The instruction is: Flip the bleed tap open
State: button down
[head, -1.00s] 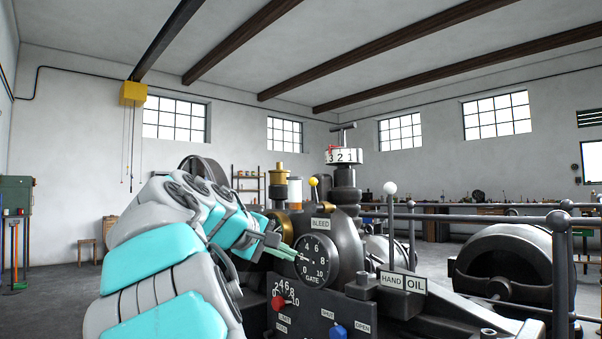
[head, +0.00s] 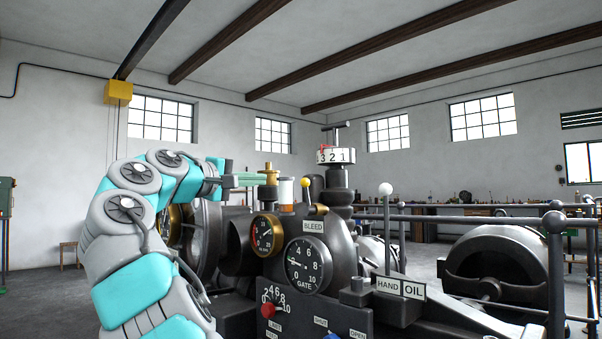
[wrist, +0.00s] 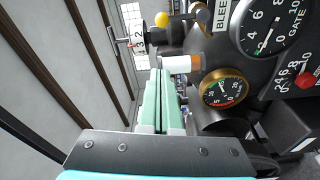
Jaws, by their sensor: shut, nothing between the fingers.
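The bleed tap is a short lever topped by a yellow ball (head: 305,183), rising above a brass fitting (head: 318,209) behind the BLEED plate (head: 313,227). The lever stands nearly upright. The yellow ball also shows in the wrist view (wrist: 162,19), beyond my fingertips. My gripper (head: 263,180) is shut and empty, its pale green fingers pointing right, left of the tap and at about the ball's height in the picture. In the wrist view the shut fingers (wrist: 160,76) end near the white-and-orange cylinder (wrist: 182,65); whether they touch it I cannot tell.
A brass valve (head: 269,172) and the white-and-orange cylinder (head: 286,194) stand between my gripper and the tap in the picture. Below are a brass-rimmed gauge (head: 266,235) and the GATE dial (head: 307,265). A numbered drum (head: 336,155) rises to the right. Space above is clear.

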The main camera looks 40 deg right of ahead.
aim_at(306, 195)
jog(key=s+d, duration=0.1)
jog(key=d, duration=0.8)
jog(key=shift+s+f+b, duration=0.2)
jog(key=shift+s+b, duration=0.15)
dwell(0.7)
